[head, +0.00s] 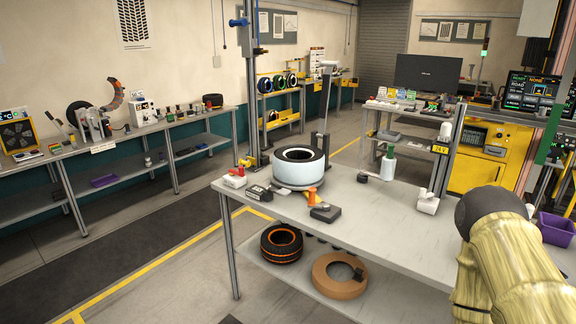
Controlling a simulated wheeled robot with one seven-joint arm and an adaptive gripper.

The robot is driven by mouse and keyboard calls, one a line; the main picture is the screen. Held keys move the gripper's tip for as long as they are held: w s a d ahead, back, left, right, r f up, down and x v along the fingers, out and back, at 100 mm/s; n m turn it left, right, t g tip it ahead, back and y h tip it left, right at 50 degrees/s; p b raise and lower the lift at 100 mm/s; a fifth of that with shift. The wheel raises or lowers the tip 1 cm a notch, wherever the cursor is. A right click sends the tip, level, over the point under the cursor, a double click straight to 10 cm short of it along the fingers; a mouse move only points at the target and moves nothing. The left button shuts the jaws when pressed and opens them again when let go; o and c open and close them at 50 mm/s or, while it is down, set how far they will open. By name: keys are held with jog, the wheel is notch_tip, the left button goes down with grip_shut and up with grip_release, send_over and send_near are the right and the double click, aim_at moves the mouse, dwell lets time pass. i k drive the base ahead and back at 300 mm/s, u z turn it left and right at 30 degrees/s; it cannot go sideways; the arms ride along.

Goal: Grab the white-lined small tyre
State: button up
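A tyre with a black top and a broad white side (298,174) lies flat on a round base on the near grey workbench (375,228), towards its far left part. A black tyre with orange lines (281,244) and a brown tyre-like ring (326,280) are on the shelf below the bench. My arm, in a pale yellow cover with a dark rounded end, shows at the lower right, well apart from the white-sided tyre. My gripper is not in view.
Small boxes and tools (325,212) lie in front of and left of the white-sided tyre. A metal post (252,90) stands behind it and a white box (428,201) sits at the bench's right. The bench's middle is mostly clear. A purple bin (556,230) is at far right.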

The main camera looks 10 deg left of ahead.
aim_at(296, 164)
jog(key=u, duration=0.35)
jog(key=i, duration=0.9)
jog(key=u, duration=0.15)
